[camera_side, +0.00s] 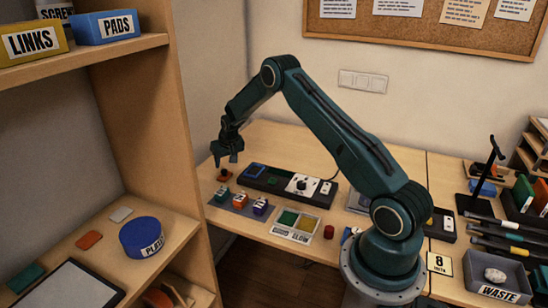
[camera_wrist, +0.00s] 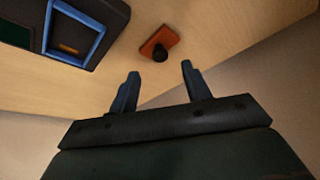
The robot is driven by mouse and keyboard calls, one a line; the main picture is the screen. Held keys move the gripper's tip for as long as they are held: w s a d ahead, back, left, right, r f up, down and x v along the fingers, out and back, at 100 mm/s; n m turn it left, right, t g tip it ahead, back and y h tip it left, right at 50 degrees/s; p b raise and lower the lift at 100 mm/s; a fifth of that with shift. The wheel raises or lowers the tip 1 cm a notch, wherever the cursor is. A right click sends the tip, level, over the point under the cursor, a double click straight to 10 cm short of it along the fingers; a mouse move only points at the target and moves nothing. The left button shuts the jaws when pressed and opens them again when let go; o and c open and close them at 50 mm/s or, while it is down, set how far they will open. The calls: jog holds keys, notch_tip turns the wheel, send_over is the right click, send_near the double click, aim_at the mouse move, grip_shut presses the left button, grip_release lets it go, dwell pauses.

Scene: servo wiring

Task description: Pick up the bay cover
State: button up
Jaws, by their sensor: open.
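The bay cover looks to be the small orange-brown plate with a black knob (camera_side: 223,174), lying flat on the table toward its left end. In the wrist view the plate (camera_wrist: 165,38) lies just beyond the fingertips, roughly centred between them. My gripper (camera_side: 229,157) hangs above the plate, pointing down. In the wrist view its two dark blue fingers (camera_wrist: 160,69) are apart with nothing between them. A dark device (camera_side: 290,184) with a blue-framed open bay (camera_wrist: 75,32) stands to the right of the plate in the side view.
A strip of small labelled blocks (camera_side: 240,201) lies in front of the device. A tray with green and yellow compartments (camera_side: 296,225) and a red cylinder (camera_side: 329,232) are nearer the front. A wooden shelf (camera_side: 185,225) stands at the left.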

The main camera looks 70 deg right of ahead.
aim_at(224, 170)
jog(key=shift+w+f, duration=0.1)
jog(key=shift+f, duration=0.15)
jog(key=shift+x, duration=2.55)
jog(key=shift+d, duration=0.1)
grip_shut()
jog(key=shift+r, duration=0.2)
notch_tip(224, 170, up, 20)
jog(key=shift+f, duration=0.15)
